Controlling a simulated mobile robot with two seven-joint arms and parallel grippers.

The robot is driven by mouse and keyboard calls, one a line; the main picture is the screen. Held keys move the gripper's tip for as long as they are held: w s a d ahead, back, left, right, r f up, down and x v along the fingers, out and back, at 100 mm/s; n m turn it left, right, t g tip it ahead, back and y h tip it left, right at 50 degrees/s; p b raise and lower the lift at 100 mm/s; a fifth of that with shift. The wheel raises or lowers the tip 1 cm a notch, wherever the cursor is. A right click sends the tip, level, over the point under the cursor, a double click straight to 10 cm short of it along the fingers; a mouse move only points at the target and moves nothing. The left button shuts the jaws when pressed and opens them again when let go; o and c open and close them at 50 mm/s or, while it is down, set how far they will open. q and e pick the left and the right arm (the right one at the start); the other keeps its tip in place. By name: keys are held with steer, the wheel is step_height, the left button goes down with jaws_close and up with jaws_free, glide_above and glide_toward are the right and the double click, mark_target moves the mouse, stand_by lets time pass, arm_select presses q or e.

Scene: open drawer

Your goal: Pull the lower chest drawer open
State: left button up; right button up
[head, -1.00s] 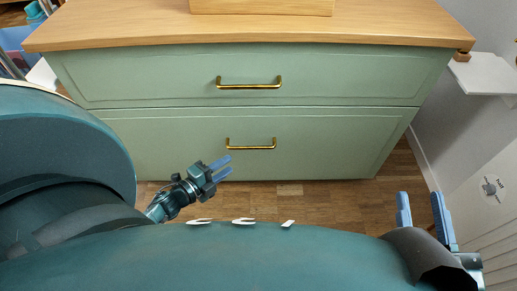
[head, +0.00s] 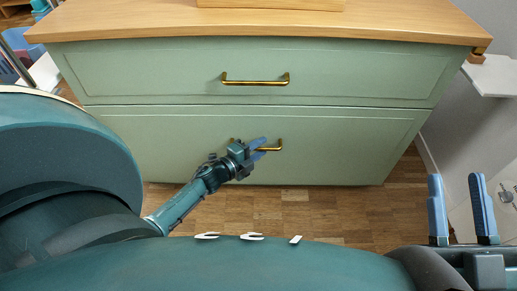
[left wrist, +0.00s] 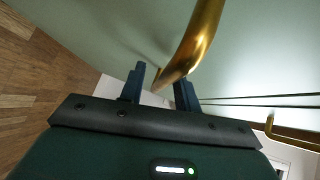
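The green chest's lower drawer (head: 340,145) is shut, its front flush with the upper drawer. Its brass bar handle (head: 274,149) is partly covered by my left gripper (head: 260,147), which is at the handle's left and middle part. In the left wrist view the handle (left wrist: 192,42) runs close up between the two dark fingers of my left gripper (left wrist: 160,82). Those fingers are apart, with gaps beside the bar; I cannot tell whether either touches it. My right gripper (head: 460,208) is open and empty at the lower right, away from the chest.
The upper drawer (head: 160,75) is shut and has its own brass handle (head: 255,82). The wooden top (head: 130,20) carries a wooden object (head: 270,4). The wooden floor (head: 300,205) before the chest is clear. A wall and white ledge (head: 495,75) stand at right.

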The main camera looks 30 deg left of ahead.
arm_select(q)
jaws_close()
stand_by(0.4)
steer(key=shift+s, duration=0.15)
